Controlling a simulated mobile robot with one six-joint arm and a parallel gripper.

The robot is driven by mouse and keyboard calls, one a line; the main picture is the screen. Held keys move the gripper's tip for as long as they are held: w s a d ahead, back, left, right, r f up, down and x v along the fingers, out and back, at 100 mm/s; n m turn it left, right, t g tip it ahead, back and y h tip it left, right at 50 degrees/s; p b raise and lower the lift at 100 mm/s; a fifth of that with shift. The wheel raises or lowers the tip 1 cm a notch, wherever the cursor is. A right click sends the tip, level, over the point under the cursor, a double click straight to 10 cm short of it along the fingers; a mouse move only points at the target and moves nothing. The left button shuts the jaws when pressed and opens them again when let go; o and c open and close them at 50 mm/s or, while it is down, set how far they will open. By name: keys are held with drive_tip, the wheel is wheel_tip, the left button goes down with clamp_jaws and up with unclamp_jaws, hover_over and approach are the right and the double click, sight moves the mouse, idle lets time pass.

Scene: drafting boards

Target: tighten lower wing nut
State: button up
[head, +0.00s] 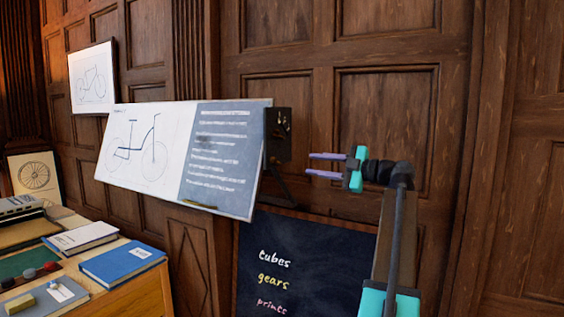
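The tilted drafting board (150,108) carries a bicycle drawing on its white left part and lines of writing on its blue-grey right part. A dark bracket (279,148) is at the board's right edge. Small dark fittings (283,124) show near its top; they are too small to tell which is the lower wing nut or how it is turned. My gripper (311,165) is to the right of the bracket and slightly lower in the picture. Its two purple fingers point left, apart, with nothing between them.
A dark strut runs down from the bracket. Below is a chalkboard (300,262) with words on it. A desk (130,301) with books (122,262) stands at lower left. Wood panelling (390,110) closes the back. No object shows between my fingers and the bracket.

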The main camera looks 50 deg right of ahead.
sight(278, 161)
drive_tip(key=p+x, duration=0.3)
drive_tip(key=x, duration=1)
drive_tip(key=shift+w, duration=0.2)
clamp_jaws()
